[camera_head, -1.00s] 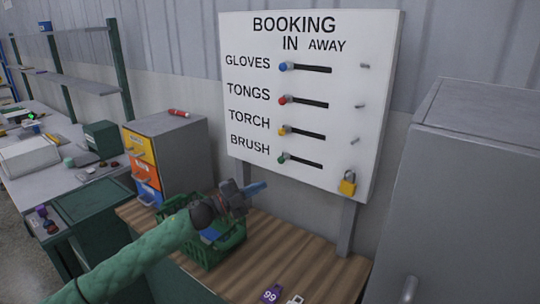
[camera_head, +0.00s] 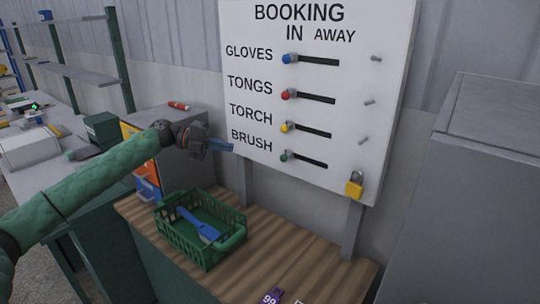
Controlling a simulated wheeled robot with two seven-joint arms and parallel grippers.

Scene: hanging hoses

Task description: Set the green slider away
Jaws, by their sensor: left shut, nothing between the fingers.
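The green slider (camera_head: 284,157) is on the BRUSH row of the white booking board (camera_head: 345,180), at the left, IN end of its dark slot (camera_head: 310,163). My left gripper (camera_head: 231,147) is shut and empty, with its blue fingertips pointing right. In the picture it is left of the green slider, by the board's lower left edge, and apart from the slider. My right gripper is not in view.
Blue (camera_head: 292,58), red (camera_head: 288,95) and yellow (camera_head: 287,127) sliders are also at their left ends. Pegs stick out on the right, above a brass padlock (camera_head: 354,184). A green basket (camera_head: 237,240) holds a blue item on the wooden bench (camera_head: 300,262). A grey cabinet (camera_head: 465,200) stands right.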

